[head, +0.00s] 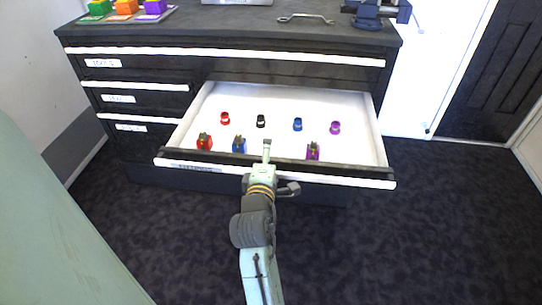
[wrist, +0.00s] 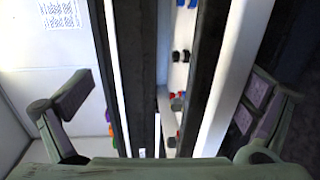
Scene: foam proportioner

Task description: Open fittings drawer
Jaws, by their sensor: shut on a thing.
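The fittings drawer (head: 352,149) is the wide drawer of the black cabinet, pulled well out, its white interior showing. Its front has a pale handle strip (head: 340,181) along the edge; a pale strip also shows in the wrist view (wrist: 232,80). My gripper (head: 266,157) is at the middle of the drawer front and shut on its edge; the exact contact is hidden. Inside stand a back row of red (head: 225,118), black (head: 261,121), blue (head: 298,124) and purple (head: 335,127) fittings, and a front row with red (head: 204,142), blue (head: 239,145) and purple (head: 312,151) ones.
The cabinet top (head: 225,30) carries coloured blocks (head: 126,7), a metal handle-like bar (head: 305,18) and a blue vise-like tool (head: 368,14). Dark carpet (head: 400,240) is clear at the right; a pale green surface (head: 50,220) fills the lower left.

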